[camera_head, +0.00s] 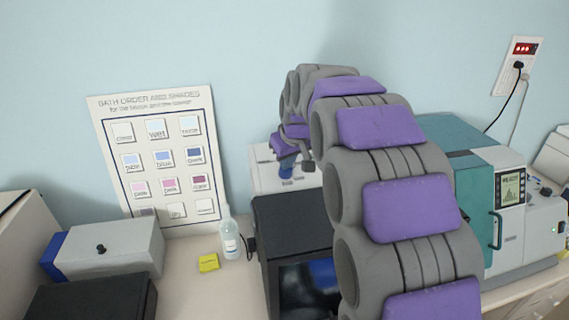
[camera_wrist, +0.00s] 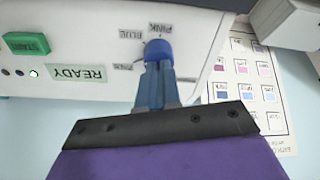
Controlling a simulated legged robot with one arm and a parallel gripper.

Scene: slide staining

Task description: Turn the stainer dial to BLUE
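The stainer is a white box whose front panel (camera_wrist: 110,50) shows upside down in the wrist view. Its round blue dial (camera_wrist: 158,50) has printed labels around it, PINK and BLUE among them, plus another I cannot read fully. I cannot tell which label the dial points to. My gripper (camera_wrist: 157,70) is at the dial, its two blue fingers close together with their tips against it. They look shut on it. In the head view the stainer (camera_head: 262,176) stands by the wall, partly hidden behind my arm, with my gripper (camera_head: 287,166) in front of it.
The panel also has a green START button (camera_wrist: 27,43) and a READY display (camera_wrist: 77,73). A shade chart (camera_head: 165,215) leans on the wall. A bottle (camera_head: 230,240), yellow block (camera_head: 209,262) and black box (camera_head: 290,225) stand nearby. A teal machine (camera_head: 470,150) stands right.

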